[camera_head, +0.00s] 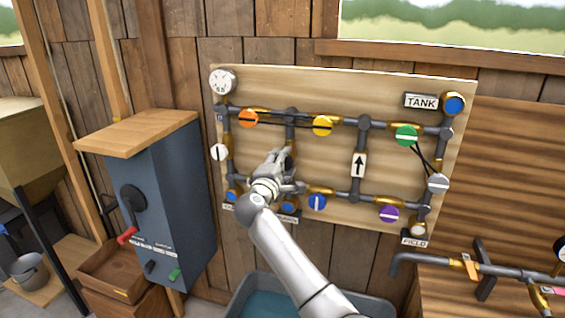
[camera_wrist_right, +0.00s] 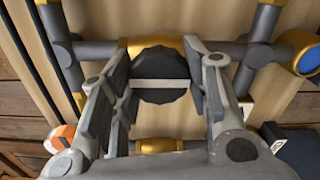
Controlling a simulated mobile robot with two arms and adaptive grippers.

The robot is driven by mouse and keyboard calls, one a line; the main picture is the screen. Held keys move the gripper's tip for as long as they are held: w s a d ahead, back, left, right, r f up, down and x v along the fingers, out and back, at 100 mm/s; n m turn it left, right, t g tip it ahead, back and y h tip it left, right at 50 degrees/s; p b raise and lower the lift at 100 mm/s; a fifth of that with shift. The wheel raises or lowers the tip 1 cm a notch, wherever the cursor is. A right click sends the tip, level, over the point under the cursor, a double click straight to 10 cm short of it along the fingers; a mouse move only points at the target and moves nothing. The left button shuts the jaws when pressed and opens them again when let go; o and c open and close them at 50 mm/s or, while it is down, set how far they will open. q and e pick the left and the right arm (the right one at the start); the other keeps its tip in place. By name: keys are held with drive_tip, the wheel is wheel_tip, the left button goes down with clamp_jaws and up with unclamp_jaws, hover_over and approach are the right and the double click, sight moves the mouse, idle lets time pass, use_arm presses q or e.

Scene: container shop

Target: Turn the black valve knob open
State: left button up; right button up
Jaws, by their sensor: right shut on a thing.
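The black valve knob (camera_wrist_right: 160,68) shows in the right wrist view, round and ridged, with a pale bar across its face. The bar runs roughly left to right, about parallel to the grey pipe behind it. My right gripper (camera_wrist_right: 160,88) has one finger on each side of the knob and is shut on it. In the head view my right gripper (camera_head: 288,171) is against the lower left part of the pipe board (camera_head: 330,88) and hides the knob. My left gripper is in neither view.
The board carries an orange knob (camera_head: 248,118), a yellow knob (camera_head: 322,125), a green knob (camera_head: 406,135), a blue knob (camera_head: 317,202) and a purple knob (camera_head: 388,213). A blue-grey cabinet (camera_head: 172,215) with a crank stands left. A water trough (camera_head: 240,297) lies below the board.

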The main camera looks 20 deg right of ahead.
drive_tip(key=shift+d+r, duration=0.1)
drive_tip(key=shift+r, duration=0.05)
drive_tip(key=o, duration=0.8)
drive_tip(key=shift+o, duration=1.2)
drive_tip(key=v, duration=1.2)
drive_tip(key=shift+w+f, duration=0.1)
drive_tip(key=shift+f, duration=0.15)
